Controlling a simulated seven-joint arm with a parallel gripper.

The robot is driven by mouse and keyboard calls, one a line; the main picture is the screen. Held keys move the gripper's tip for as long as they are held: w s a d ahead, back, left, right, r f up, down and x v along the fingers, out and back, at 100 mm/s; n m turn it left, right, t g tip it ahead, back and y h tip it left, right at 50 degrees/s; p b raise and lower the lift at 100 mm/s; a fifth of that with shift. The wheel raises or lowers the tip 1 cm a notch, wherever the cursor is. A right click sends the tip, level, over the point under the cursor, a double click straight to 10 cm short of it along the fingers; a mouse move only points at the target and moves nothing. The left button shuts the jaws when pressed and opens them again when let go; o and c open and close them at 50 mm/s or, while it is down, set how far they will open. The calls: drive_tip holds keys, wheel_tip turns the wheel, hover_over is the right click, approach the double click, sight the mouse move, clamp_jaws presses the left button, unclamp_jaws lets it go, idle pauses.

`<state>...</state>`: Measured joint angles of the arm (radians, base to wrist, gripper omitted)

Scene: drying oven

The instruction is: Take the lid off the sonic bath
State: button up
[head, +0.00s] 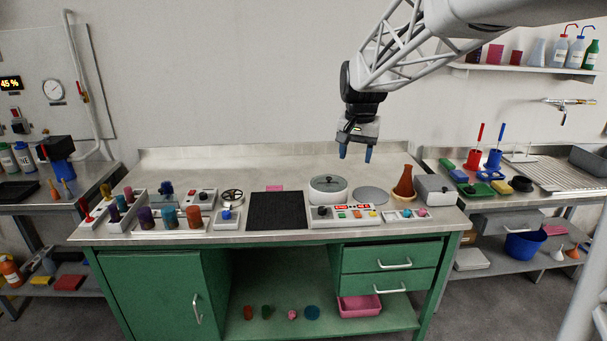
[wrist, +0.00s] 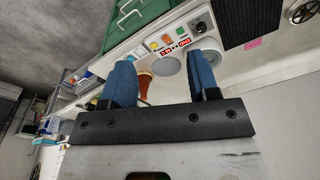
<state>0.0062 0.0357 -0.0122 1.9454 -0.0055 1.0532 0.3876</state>
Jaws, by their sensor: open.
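The sonic bath (head: 328,197) is a round pale vessel on the steel bench behind a control panel with red displays. Its lid (head: 328,183), a pale disc with a small knob, sits on top. In the wrist view, part of the round bath (wrist: 207,47) shows behind one finger, which hides the rest. My gripper (head: 355,157) hangs above and slightly right of the bath, with blue fingers pointing down. In the wrist view my gripper (wrist: 163,75) has its fingers wide apart with nothing between them.
A flat grey disc (head: 371,195) lies right of the bath, with a brown flask (head: 404,181) and a grey box (head: 435,189) beyond. The control panel (head: 345,216) stands in front, and a black mat (head: 277,211) lies to the left. The bench behind the bath is clear.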

drive_tip(key=w+f+m, duration=0.1)
drive_tip(key=w+f, duration=0.2)
drive_tip(key=w, duration=0.7)
drive_tip(key=w+f+m, duration=0.1)
drive_tip(key=w+f, duration=0.2)
drive_tip(key=w, duration=0.7)
drive_tip(key=m+g, duration=0.1)
drive_tip(key=m, duration=0.1)
approach(329, 178)
drive_tip(key=shift+s+f, duration=0.2)
drive_tip(key=shift+w+f+m, duration=0.3)
drive_tip(key=shift+w+f, duration=0.2)
drive_tip(key=shift+f, duration=1.25)
drive_tip(key=shift+f, duration=0.1)
drive_tip(key=shift+f, duration=2.55)
